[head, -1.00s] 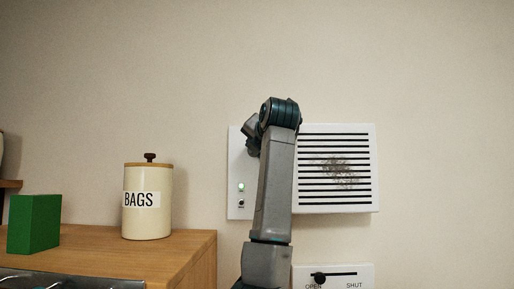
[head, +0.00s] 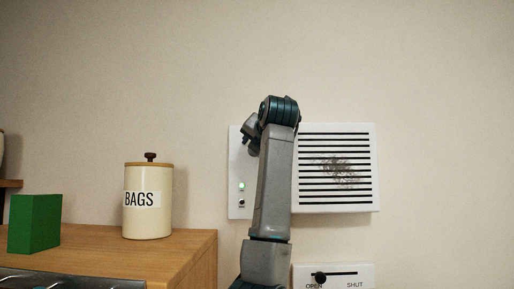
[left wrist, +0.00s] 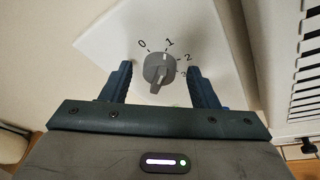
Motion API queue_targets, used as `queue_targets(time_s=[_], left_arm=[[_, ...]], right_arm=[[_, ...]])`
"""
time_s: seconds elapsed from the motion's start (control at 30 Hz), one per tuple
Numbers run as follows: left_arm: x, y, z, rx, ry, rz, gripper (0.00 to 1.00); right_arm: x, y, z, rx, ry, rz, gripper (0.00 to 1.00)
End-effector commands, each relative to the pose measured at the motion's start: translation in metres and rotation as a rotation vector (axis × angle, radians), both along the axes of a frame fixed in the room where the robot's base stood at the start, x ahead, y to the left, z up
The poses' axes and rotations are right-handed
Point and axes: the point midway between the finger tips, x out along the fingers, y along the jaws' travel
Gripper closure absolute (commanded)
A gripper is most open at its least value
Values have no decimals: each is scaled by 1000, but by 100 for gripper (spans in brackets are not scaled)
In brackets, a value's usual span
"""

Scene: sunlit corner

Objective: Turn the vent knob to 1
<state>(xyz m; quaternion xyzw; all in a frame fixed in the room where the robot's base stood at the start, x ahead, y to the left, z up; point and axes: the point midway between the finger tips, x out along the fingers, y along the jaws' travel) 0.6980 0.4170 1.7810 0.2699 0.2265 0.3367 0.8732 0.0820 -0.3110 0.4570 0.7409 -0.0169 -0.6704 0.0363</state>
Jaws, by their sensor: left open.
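The vent knob (left wrist: 158,70) is a round grey dial with a raised grip bar on a white panel (left wrist: 105,35). Numbers 0, 1, 2 and 3 are printed around it. A pale mark on its upper edge lines up with the 1. My left gripper (left wrist: 160,67) is open, with one dark finger on each side of the knob and visible gaps between. In the head view my arm covers the knob, and the vent's white panel (head: 237,170) shows beside it. My right gripper is in neither view.
The slatted vent grille (head: 336,185) is right of my arm, and a slider panel (head: 333,283) marked OPEN and SHUT is below it. A wooden counter (head: 190,255) at left holds a BAGS canister (head: 147,218) and a green block (head: 34,224).

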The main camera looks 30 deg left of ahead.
Motion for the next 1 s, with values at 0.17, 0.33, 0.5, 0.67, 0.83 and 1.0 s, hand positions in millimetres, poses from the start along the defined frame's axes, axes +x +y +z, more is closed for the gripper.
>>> queue_targets(time_s=[0.17, 0.33, 0.5, 0.67, 0.83, 1.0], left_arm=[[-4, -4, 0, -1, -1, -1, 45], [-22, -24, 2, 1, -3, -3, 45], [-45, -49, 11, 0, -4, -3, 45], [-62, -67, 17, 1, -2, -3, 45], [-71, -76, 22, 0, 0, 0, 45], [-72, -77, 23, 0, 0, 0, 45]], right_arm=[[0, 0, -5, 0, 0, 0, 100], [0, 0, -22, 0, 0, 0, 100], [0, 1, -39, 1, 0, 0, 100], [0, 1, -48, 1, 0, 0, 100], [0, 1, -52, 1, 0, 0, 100], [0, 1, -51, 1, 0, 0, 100]])
